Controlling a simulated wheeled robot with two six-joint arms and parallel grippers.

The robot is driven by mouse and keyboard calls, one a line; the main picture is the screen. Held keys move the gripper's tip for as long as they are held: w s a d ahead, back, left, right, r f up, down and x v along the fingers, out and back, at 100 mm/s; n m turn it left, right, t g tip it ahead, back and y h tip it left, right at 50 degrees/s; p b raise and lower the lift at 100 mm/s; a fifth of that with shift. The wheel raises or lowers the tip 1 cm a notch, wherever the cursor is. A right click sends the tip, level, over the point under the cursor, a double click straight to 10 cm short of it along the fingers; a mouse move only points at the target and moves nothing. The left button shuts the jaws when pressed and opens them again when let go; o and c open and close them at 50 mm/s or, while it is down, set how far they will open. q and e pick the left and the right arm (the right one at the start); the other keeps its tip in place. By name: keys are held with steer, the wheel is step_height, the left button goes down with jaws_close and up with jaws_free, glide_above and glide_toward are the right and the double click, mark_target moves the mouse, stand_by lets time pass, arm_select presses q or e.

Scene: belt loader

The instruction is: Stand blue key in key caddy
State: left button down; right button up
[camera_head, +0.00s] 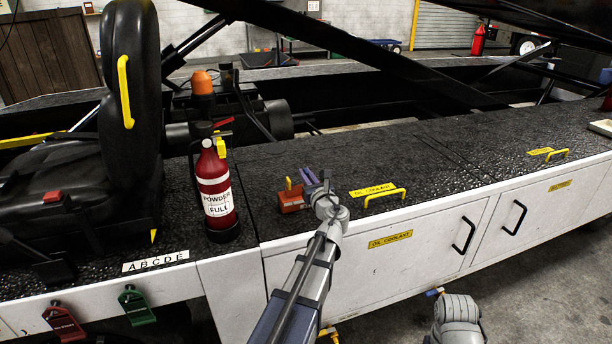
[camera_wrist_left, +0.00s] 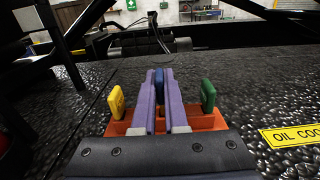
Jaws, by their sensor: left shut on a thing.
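The key caddy (camera_head: 291,202) is an orange-red block on the black textured deck, right of the fire extinguisher. In the left wrist view the caddy (camera_wrist_left: 206,122) lies just beyond my gripper's base. A yellow key (camera_wrist_left: 116,102) stands at its left and a green key (camera_wrist_left: 208,96) at its right. My left gripper (camera_head: 309,177) has purple fingers, shut on the blue key (camera_wrist_left: 159,78) between their tips. In the wrist view the fingers (camera_wrist_left: 159,84) overlap the caddy's middle. They hide the key's lower part, so I cannot tell whether it touches the caddy.
A red fire extinguisher (camera_head: 215,190) stands upright left of the caddy. A yellow handle (camera_head: 384,196) rises from the deck to the right, by an OIL COOLANT label (camera_head: 372,189). A black seat (camera_head: 130,110) is at far left. The deck further right is mostly clear.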

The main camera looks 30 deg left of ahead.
arm_select(q)
steer(key=shift+f+b, duration=0.7)
steer(key=shift+f, duration=0.05)
steer(key=c, duration=0.9)
jaws_free()
steer(key=shift+r, duration=0.1)
steer(key=v, duration=0.8)
